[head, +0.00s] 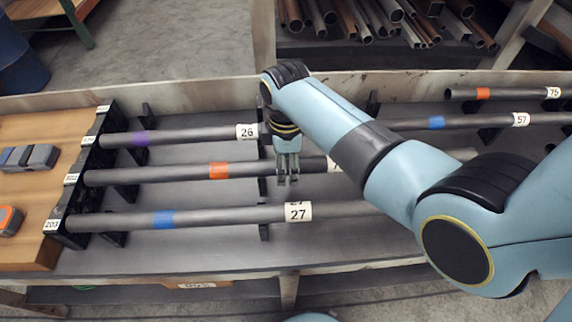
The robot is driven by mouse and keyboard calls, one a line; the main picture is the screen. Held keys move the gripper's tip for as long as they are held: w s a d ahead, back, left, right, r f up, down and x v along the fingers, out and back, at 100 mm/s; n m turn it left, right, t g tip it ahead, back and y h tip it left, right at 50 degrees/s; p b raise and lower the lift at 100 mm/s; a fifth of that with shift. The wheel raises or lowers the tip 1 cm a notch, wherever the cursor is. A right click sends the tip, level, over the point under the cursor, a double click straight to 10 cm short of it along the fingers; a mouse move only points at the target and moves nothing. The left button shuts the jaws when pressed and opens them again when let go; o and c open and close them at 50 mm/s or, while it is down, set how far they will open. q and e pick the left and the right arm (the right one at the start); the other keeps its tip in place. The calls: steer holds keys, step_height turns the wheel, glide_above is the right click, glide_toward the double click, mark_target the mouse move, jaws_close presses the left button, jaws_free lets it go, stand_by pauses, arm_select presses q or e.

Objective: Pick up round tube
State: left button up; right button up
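Several round grey tubes lie across a rack. The upper left tube (195,134) has a purple band and a label 26. The middle tube (150,174) has an orange band and a label partly hidden by my arm. The lower tube (225,216) has a blue band and a label 27. My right gripper (288,182) points down over the middle tube, its narrow fingers covering part of it. Whether the fingers are apart, or touch the tube, I cannot tell. My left gripper is not in view.
At the right lie a tube labelled 57 (475,122) and a tube labelled 75 (515,93). A black numbered end bracket (75,190) holds the left tube ends. A wooden board (25,225) with small tools lies left. Pipes fill a shelf behind.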

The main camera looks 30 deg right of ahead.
jaws_close()
steer(key=shift+w+r, duration=0.1)
stand_by(0.3)
